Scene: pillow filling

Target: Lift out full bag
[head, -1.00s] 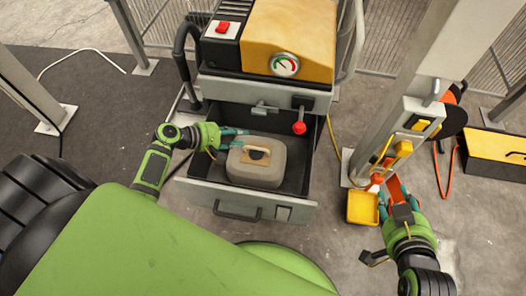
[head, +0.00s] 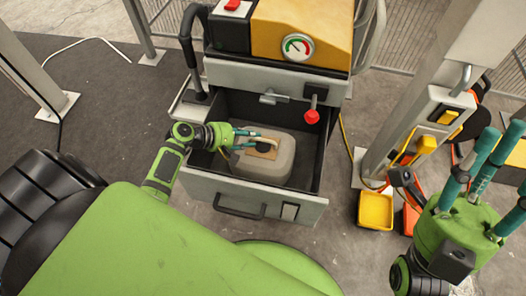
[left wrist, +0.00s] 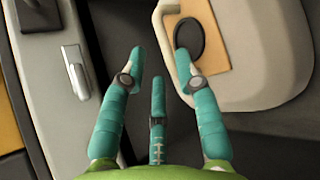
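The full bag (head: 265,165) is a rounded grey-beige block lying in the open drawer (head: 225,190). Its top has a pale handle and a tan patch with a dark ring. My left gripper (head: 250,140) reaches in from the left, at the handle. In the left wrist view, its teal fingers (left wrist: 160,62) are spread apart. The bag (left wrist: 265,85) is on the right there, and one fingertip overlaps the handle's edge; contact is unclear. My right gripper (head: 487,152) is at the right with spread, empty fingers, well away from the bag.
The machine with a yellow cover (head: 300,25), a gauge and a red knob (head: 312,117) stands directly behind the drawer. A metal post (head: 430,110) with yellow fittings, a yellow tray (head: 375,211) and an orange-handled tool (head: 405,187) are at the right.

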